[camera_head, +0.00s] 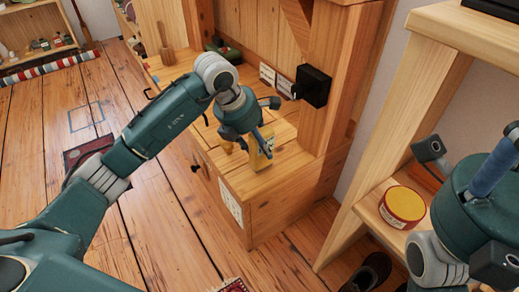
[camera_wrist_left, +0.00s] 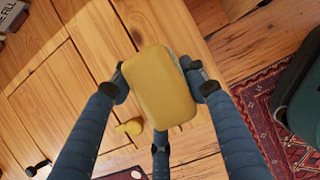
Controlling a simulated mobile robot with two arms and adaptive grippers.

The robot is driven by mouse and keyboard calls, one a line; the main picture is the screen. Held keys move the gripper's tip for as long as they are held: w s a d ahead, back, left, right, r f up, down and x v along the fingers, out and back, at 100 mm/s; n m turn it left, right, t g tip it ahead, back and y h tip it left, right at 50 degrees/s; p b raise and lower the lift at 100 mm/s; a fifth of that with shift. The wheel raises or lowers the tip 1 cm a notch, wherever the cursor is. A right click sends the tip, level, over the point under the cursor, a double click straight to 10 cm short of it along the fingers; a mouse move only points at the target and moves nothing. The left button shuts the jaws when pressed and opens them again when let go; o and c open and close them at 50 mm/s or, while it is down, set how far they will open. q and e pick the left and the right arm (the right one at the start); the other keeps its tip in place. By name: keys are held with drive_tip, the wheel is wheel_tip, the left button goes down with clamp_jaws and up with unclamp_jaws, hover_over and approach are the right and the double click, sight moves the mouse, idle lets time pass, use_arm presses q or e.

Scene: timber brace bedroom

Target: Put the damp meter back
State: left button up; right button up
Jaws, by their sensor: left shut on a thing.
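My left gripper (camera_head: 262,148) is shut on a yellow block-shaped thing, which I take for the damp meter (camera_head: 261,160). It is held over the near end of the wooden bench top. In the left wrist view, the rounded yellow meter (camera_wrist_left: 158,88) sits between the blue fingers of the left gripper (camera_wrist_left: 160,82). Its face with any markings is mostly hidden. I cannot tell whether it touches the wood. My right gripper (camera_head: 470,210) is partly in view at the right edge; its fingertips are not clear.
A black box (camera_head: 313,86) is fixed on the timber post behind the bench (camera_head: 238,184). A small yellow thing (camera_wrist_left: 130,127) lies on the wood near the meter. A round yellow tin (camera_head: 403,205) stands on the right shelf. Dark shoes (camera_head: 367,274) are below. Floor at left is mostly free.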

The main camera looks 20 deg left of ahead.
use_arm(q)
drive_tip(key=shift+f, duration=0.35)
drive_tip(key=shift+r, duration=0.1)
drive_tip(key=o, duration=1.3)
drive_tip(key=shift+c, duration=0.2)
